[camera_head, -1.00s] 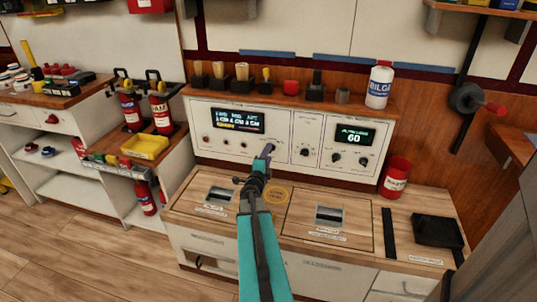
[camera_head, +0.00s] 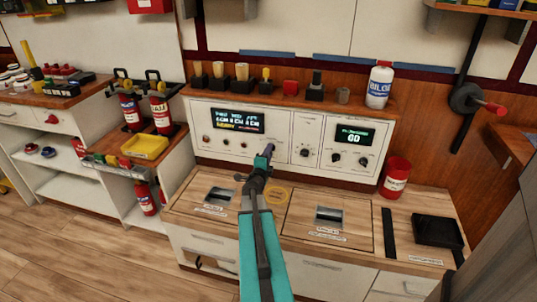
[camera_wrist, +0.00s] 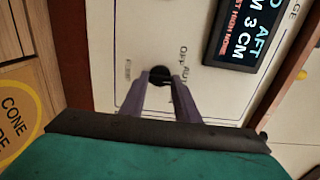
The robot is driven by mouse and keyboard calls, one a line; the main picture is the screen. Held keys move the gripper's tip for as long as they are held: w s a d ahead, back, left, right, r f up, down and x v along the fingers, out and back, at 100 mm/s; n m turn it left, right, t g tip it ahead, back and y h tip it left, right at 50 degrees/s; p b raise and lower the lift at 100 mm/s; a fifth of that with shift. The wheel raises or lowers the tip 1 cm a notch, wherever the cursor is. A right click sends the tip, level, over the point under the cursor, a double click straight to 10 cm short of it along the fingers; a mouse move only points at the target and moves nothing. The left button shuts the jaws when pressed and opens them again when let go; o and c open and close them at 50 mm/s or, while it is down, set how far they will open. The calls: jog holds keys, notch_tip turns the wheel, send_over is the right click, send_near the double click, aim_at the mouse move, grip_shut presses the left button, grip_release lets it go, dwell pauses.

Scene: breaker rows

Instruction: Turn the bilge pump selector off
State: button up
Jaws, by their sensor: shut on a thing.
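The selector is a small round black knob (camera_wrist: 159,75) on a cream panel, with printed labels beside it. My gripper (camera_wrist: 160,83) is shut on this knob, one finger on either side, in the wrist view. In the head view my gripper (camera_head: 267,151) reaches the lower right part of the left panel section and hides the knob. The fingers cover part of the knob, so its pointer direction cannot be told. A dark display with white and red text (camera_wrist: 248,30) is near the knob; it also shows in the head view (camera_head: 237,121).
Small knobs and a second display (camera_head: 354,135) sit to the right on the panel. A red can (camera_head: 396,178) stands at the counter's right. Brushes and a white bottle (camera_head: 379,87) line the shelf above. A yellow round sticker (camera_head: 278,194) is on the counter.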

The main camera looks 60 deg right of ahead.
jog(key=shift+n+p, duration=0.4)
jog(key=n+p, duration=0.5)
jog(key=n, duration=0.3)
jog(key=shift+p, duration=0.35)
jog(key=o, duration=1)
jog(key=shift+o, duration=0.2)
jog(key=shift+a, duration=0.15)
